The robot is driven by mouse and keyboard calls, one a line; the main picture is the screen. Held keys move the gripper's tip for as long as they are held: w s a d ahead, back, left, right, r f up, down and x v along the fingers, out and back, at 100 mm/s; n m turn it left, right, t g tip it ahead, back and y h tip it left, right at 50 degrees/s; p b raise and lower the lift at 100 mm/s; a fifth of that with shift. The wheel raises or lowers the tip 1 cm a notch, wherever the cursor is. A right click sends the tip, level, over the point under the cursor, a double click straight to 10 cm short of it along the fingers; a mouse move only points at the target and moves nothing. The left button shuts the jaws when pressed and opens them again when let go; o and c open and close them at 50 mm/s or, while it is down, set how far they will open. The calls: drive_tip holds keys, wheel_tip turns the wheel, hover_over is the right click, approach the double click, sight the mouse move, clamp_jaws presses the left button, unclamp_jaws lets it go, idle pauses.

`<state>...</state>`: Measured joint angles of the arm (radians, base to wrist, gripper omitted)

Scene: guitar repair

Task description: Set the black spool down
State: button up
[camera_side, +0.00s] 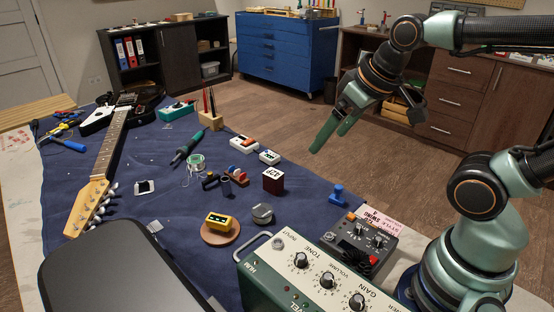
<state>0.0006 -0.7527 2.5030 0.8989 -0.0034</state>
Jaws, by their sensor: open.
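My gripper (331,133) hangs in the air at the upper right, pointing down and left. Its green fingers hold nothing that I can see. A small black piece (210,181) lies on the blue cloth near the middle of the bench and looks like the black spool, though it is too small to be sure. My gripper is well above it and to its right, not touching it. A pale green and white spool of wire (196,162) stands just behind the black piece.
A dark grey cylinder (226,187) and a red box (273,180) are close by. A yellow pedal (219,222) sits on a round wooden disc. An amplifier (318,279) and a grey pedal (360,240) stand in front; a guitar (107,150) lies left.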

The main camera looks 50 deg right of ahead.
idle(0.3)
drive_tip(key=n+g, duration=0.4)
drive_tip(key=n, duration=1.8)
hover_over(263, 210)
drive_tip(key=s, duration=0.2)
wheel_tip(263, 210, down, 19)
drive_tip(key=shift+w+a+r, duration=0.1)
drive_tip(key=shift+r, duration=0.1)
drive_tip(key=shift+w+f, duration=0.3)
drive_tip(key=shift+f, duration=0.55)
drive_tip(key=shift+w+f, duration=0.25)
drive_tip(key=shift+f, duration=0.65)
drive_tip(key=shift+w+f, duration=0.3)
drive_tip(key=shift+f, duration=0.55)
clamp_jaws()
drive_tip(key=shift+r, duration=0.1)
